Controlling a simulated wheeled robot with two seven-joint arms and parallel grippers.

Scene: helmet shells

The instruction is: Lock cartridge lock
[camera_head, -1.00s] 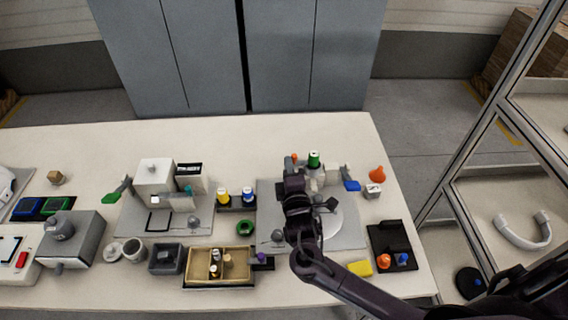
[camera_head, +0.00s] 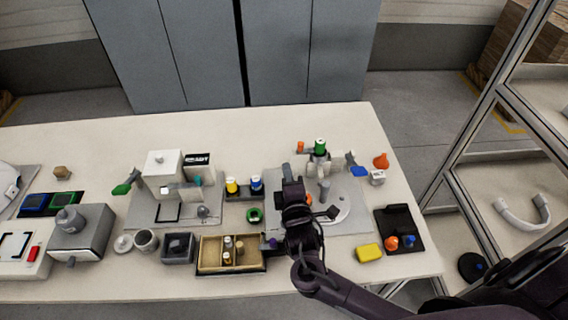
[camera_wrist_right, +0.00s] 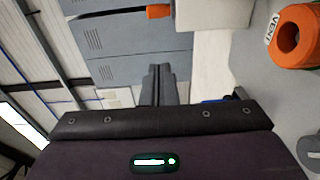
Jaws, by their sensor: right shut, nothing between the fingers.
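The right-hand station, a grey plate (camera_head: 356,220), carries a fixture holding a green-topped cartridge (camera_head: 320,147) upright. An orange-ended part (camera_head: 300,147) stands to the left of the cartridge, and a blue-ended lever (camera_head: 358,171) sticks out to the right. I cannot tell which part is the cartridge lock or its state. My right gripper (camera_head: 291,184) is over the plate's left part, on the near left side of the cartridge. In the wrist view its fingers (camera_wrist_right: 158,85) are together and empty. An orange ring (camera_wrist_right: 300,35) lies beside VENT lettering. My left gripper is out of view.
A similar station with a green-ended lever (camera_head: 122,189) stands to the left. Yellow and blue bottles (camera_head: 256,183) stand between the stations. A divided tray (camera_head: 232,254), a yellow block (camera_head: 369,253) and a black tray (camera_head: 411,221) lie near the front edge.

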